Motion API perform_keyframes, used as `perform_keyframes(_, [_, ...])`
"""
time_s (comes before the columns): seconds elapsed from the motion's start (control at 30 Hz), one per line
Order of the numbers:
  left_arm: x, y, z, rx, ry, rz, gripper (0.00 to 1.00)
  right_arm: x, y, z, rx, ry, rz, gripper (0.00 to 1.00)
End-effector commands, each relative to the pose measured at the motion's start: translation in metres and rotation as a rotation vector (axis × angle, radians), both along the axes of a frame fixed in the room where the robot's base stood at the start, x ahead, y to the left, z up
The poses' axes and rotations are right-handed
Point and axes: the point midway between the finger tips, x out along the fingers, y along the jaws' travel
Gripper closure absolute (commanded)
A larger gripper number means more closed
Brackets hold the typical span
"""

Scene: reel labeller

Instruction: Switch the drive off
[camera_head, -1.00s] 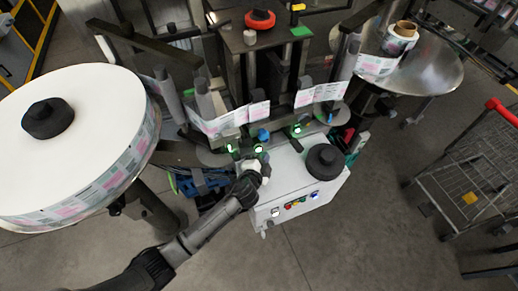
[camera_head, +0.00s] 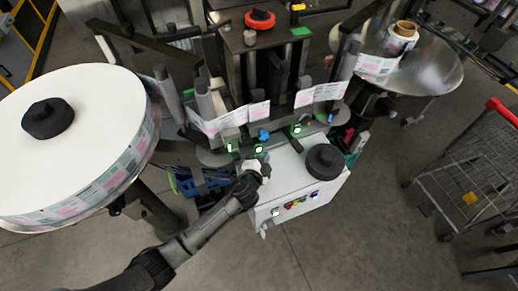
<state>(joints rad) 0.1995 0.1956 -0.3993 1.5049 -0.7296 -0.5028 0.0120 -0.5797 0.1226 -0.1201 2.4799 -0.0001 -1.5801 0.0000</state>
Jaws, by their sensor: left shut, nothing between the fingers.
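The machine's white control box (camera_head: 278,176) stands at the middle of the head view. Its front panel carries a row of small controls (camera_head: 296,203), among them red, yellow and green ones with pale lit ones at the ends. Which one belongs to the drive is too small to tell. My left gripper (camera_head: 265,158) is shut and empty, over the left rear part of the box top, just below the green-lit units (camera_head: 258,149). I cannot tell whether it touches anything. My left wrist hides the box's left edge. My right gripper is not in view.
A large label reel (camera_head: 95,105) fills the left side. A black round knob (camera_head: 325,160) sits on the box top. A smaller reel (camera_head: 388,50) stands on a metal disc (camera_head: 435,68) at upper right. A wire cart (camera_head: 470,165) stands at right. The floor before the box is clear.

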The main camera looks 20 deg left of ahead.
Motion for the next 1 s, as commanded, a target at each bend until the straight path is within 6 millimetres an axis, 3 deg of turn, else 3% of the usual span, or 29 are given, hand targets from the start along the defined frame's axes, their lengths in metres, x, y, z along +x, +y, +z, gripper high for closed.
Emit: perform_keyframes(1.0, [0.0059,0.0064,-0.0001,0.0,0.0,0.0,1.0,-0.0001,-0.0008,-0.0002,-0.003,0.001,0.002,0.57])
